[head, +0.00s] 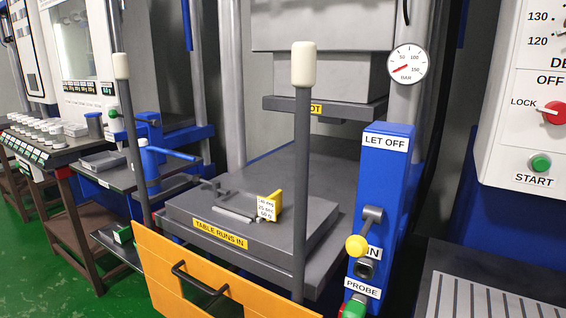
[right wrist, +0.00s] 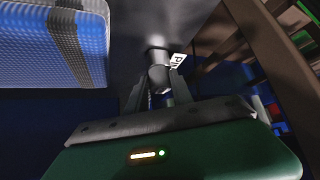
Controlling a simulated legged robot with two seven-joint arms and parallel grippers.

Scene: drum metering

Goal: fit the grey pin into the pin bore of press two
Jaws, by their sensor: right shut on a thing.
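In the right wrist view, the two fingers of my right gripper (right wrist: 159,98) are shut on a short grey cylinder, the grey pin (right wrist: 158,77). Its far end meets or lies close to a dark surface; I cannot tell whether it touches. In the head view, a press has a blue column (head: 387,180). A label ending in "IN" is partly covered by a yellow-knobbed lever (head: 357,245), and a dark square-edged bore (head: 366,268) lies just below it. No press number is readable. Neither gripper shows in the head view.
A white label (right wrist: 178,62) with partly readable letters sits beside the pin. A blue padded block (right wrist: 45,45) fills the wrist view's upper left; a brown frame (right wrist: 235,35) is at right. In the head view, an orange panel (head: 150,265) and grey posts (head: 302,160) stand before the press table.

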